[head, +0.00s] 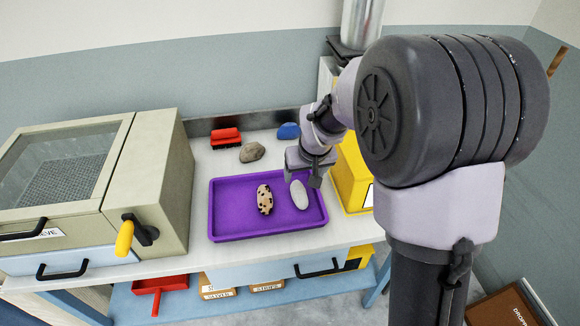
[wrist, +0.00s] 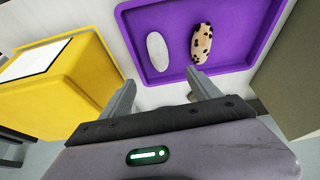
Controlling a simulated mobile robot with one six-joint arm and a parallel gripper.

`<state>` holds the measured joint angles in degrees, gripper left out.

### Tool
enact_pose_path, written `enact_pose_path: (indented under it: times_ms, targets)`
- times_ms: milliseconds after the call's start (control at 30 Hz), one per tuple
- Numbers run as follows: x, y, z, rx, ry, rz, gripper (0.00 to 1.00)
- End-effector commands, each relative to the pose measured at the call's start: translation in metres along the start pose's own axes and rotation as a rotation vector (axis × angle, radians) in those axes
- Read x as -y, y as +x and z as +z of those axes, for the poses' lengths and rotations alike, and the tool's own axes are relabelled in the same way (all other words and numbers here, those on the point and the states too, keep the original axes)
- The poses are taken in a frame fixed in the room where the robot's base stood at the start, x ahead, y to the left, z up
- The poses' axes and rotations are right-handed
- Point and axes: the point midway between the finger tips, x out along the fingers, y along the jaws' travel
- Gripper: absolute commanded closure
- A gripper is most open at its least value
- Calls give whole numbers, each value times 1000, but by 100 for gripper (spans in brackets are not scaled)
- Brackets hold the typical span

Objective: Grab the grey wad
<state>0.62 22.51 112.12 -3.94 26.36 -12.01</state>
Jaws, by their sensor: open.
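A purple tray (head: 232,212) lies on the white bench and shows at the top of the wrist view (wrist: 245,35). In it lie a pale grey-white oval wad (head: 300,195) and a beige wad with dark spots (head: 265,200), side by side and apart. The wrist view shows the pale wad (wrist: 157,52) and the spotted wad (wrist: 202,43) beyond the fingertips. A grey-brown lump (head: 252,152) lies on the bench behind the tray. My gripper (head: 304,179) is open and empty over the tray's back right part, close to the pale wad; its fingers (wrist: 160,80) are wide apart.
A yellow bin (head: 355,175) stands right of the tray. A sieve cabinet with a yellow handle (head: 124,239) stands at left. A red brush (head: 225,138) and a blue lump (head: 288,131) lie at the back of the bench. A red scoop (head: 160,284) is on the shelf below.

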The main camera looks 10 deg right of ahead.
Motion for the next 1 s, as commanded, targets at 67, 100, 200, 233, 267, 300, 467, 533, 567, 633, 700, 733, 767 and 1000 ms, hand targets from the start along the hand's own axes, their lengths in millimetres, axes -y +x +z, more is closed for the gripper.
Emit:
enact_pose_path:
  times_ms: [67, 100, 200, 233, 267, 300, 467, 533, 567, 633, 700, 733, 767, 1000]
  targets:
    - [0, 32, 4, 5, 0, 0, 28]
    - [0, 44, 4, 5, 0, -1, 28]
    - [0, 72, 4, 5, 2, -1, 28]
    - [0, 79, 4, 4, 2, -1, 28]
    - [0, 85, 4, 4, 2, -1, 28]
    - [0, 91, 4, 3, 1, -1, 28]
    - [0, 104, 4, 3, 2, -1, 28]
    - [0, 113, 6, 4, 2, -1, 28]
    - [0, 119, 7, 3, 2, -1, 28]
    - [0, 135, 11, 4, 3, -1, 28]
    - [0, 148, 10, 4, 3, -1, 28]
    - [0, 151, 10, 4, 3, -1, 28]
    - [0, 153, 9, 3, 3, -1, 28]
    - [0, 150, 8, 2, 3, -1, 42]
